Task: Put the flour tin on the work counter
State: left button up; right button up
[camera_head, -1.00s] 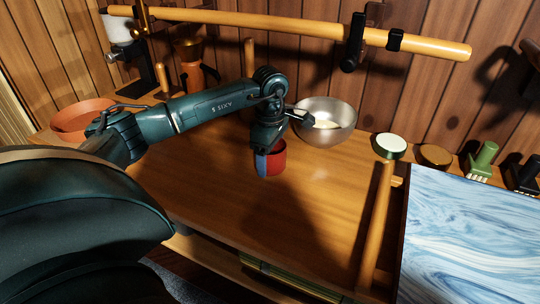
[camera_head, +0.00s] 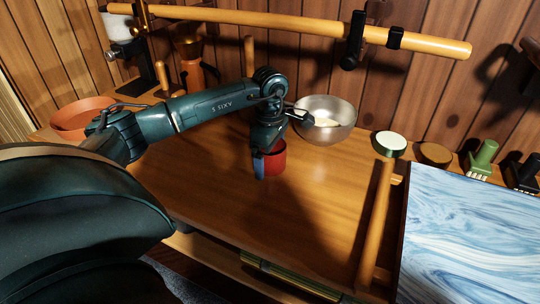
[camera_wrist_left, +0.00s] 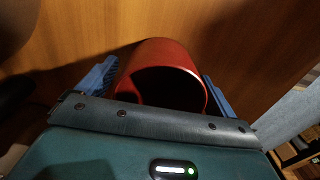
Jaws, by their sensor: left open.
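The red tin (camera_head: 275,163), which I take to be the flour tin, stands upright on the wooden counter (camera_head: 215,200). My left gripper (camera_head: 267,168) reaches down over it and is open. One blue finger is at the tin's left side in the head view. In the left wrist view, the tin (camera_wrist_left: 152,55) lies between the two blue fingers, with its dark open mouth toward the camera. The fingers look slightly apart from it. My wrist hides part of its top in the head view. My right gripper is not in view.
A wooden bar (camera_head: 375,225) separates the counter from a blue-and-white marbled surface (camera_head: 470,235) at right. The counter in front of the tin is clear.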

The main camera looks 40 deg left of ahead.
pick_arm(q)
notch_tip(320, 180, up, 12)
jog(key=shift+r+b, duration=0.1)
jog(key=shift+b, duration=0.25)
dwell(0.5)
